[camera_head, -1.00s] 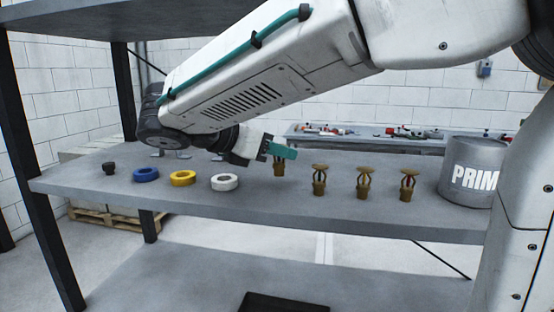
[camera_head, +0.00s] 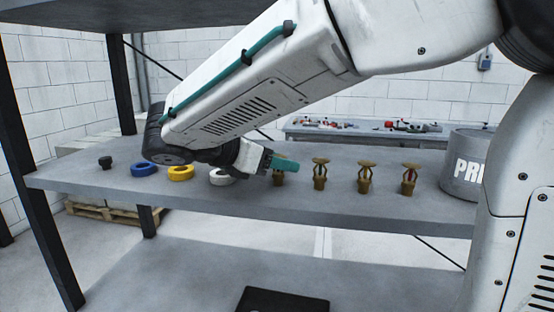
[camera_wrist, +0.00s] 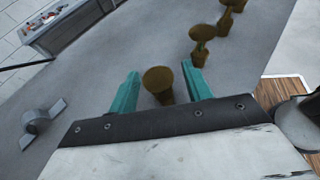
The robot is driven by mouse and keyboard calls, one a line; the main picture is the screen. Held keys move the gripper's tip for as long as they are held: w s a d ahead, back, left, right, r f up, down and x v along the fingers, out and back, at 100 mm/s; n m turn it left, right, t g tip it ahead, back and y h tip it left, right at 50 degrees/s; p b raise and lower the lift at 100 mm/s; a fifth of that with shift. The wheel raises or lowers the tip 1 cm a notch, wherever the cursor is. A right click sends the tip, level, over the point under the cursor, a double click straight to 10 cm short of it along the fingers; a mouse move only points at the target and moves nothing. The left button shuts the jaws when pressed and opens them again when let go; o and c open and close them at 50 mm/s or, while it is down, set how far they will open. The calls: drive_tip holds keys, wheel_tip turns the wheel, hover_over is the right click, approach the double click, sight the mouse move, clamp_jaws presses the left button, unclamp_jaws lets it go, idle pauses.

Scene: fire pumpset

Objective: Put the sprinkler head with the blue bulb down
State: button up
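A brass sprinkler head (camera_head: 279,180) is at the left end of a row of sprinkler heads, its base seemingly on the shelf (camera_head: 250,203). My gripper (camera_head: 284,165) is over its upper part and hides its bulb, so I cannot tell the bulb's colour. In the wrist view, the round top of this head (camera_wrist: 158,82) is between my two teal fingers (camera_wrist: 160,88). A strip of grey shelf shows on each side of it, so the fingers are open around it and apart from it.
Three more sprinkler heads (camera_head: 320,174) (camera_head: 365,177) (camera_head: 410,179) stand to the right. A grey bucket (camera_head: 465,165) stands beyond them.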

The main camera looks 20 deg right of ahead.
drive_tip(key=shift+r, duration=0.1)
drive_tip(key=shift+a+r, duration=0.15)
drive_tip(key=shift+a, duration=0.1)
drive_tip(key=v, duration=1.1)
drive_tip(key=shift+a, duration=0.25)
